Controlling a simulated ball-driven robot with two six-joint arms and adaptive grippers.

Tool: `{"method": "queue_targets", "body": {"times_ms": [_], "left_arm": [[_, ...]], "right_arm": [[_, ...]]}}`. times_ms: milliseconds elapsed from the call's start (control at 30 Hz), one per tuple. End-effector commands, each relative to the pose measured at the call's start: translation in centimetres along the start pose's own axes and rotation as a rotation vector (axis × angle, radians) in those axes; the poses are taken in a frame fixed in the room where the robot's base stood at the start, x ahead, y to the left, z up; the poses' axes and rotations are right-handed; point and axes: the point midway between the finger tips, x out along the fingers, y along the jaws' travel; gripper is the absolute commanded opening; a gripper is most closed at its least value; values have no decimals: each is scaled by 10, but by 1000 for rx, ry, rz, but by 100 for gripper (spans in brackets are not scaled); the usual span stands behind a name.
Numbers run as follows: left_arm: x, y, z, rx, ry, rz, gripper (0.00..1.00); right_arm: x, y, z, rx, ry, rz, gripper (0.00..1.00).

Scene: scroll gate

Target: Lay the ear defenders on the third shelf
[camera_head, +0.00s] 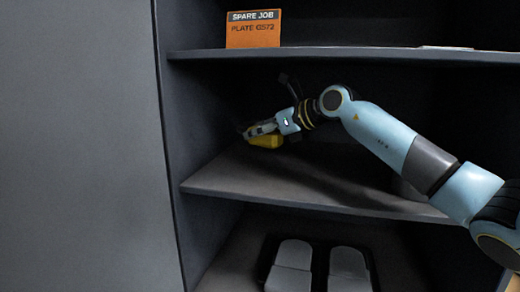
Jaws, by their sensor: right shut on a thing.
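My right gripper (250,131) reaches into the cabinet from the right, over the left back part of the middle visible shelf (290,180). It is shut on a yellow thing (265,141), likely the ear defenders, of which only a small rounded part shows below the fingers. I cannot tell whether the yellow thing touches the shelf or hangs just above it. My left gripper is not in view.
An orange card (253,29) reading "SPARE JOB PLATE" stands on the upper shelf (350,55), where a flat pale thing (447,47) also lies. Below, two grey pads (291,267) lie in a dark tray. A grey panel (75,150) bounds the left. The middle shelf's front is bare.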

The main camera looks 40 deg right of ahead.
Motion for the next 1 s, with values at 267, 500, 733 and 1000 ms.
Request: {"method": "queue_targets", "body": {"times_ms": [267,500,733,1000], "left_arm": [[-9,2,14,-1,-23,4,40],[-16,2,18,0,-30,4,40],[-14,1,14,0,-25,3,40],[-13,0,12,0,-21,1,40]], "right_arm": [[12,1,-30,2,1,-1,0],[22,-3,-50,-2,-3,-2,0],[23,-3,-51,-3,-3,-1,0],[24,-3,-53,-2,-1,-1,64]]}}
